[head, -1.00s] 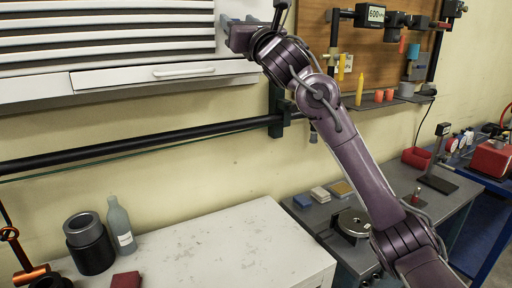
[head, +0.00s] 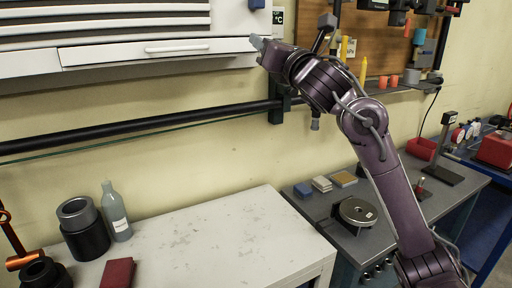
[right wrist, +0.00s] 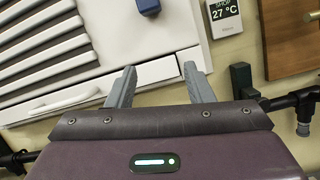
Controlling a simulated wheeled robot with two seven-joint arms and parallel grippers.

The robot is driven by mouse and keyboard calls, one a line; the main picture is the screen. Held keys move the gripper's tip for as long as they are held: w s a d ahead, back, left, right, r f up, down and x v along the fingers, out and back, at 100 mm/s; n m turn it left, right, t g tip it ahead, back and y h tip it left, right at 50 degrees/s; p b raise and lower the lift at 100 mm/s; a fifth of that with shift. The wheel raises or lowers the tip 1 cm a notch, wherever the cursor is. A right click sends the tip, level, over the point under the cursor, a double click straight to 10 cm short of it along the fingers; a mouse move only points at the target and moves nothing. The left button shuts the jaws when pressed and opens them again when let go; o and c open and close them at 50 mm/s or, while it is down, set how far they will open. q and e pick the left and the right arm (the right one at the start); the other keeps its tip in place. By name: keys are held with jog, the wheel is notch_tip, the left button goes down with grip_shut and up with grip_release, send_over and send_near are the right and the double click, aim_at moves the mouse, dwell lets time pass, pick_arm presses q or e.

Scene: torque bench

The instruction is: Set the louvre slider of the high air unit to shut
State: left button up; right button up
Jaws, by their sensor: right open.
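The high air unit (head: 110,50) is a white box with dark, grey-edged louvre slats, at the upper left of the head view. A blue knob (head: 257,4), which looks like the louvre slider, sits right of the slats at the top edge. It also shows in the right wrist view (right wrist: 148,6), above the gripper and cut by the frame. My right gripper (head: 260,43) is at the unit's lower right corner, below the knob and apart from it. In the right wrist view its two grey fingers (right wrist: 160,78) are open with nothing between them. My left gripper is not in view.
A bar handle (right wrist: 65,101) lies along the unit's lower panel. A temperature display (right wrist: 225,18) hangs right of the unit. A black pipe (head: 140,130) runs below it. A grey-white bench (head: 220,240) holds a bottle (head: 116,212) and a dark cylinder (head: 86,232).

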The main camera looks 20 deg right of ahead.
jog(key=a+f+m+g+h, duration=0.1)
jog(key=f+m, duration=0.4)
jog(key=f, duration=0.7)
jog(key=s+a+f+m+g, duration=0.1)
jog(key=f+m+g, duration=0.3)
jog(key=f, duration=0.9)
jog(key=shift+a+f+m+h, duration=0.15)
jog(key=shift+a+m+h, duration=0.25)
jog(key=shift+a+m, duration=0.6)
jog(key=shift+d, duration=0.2)
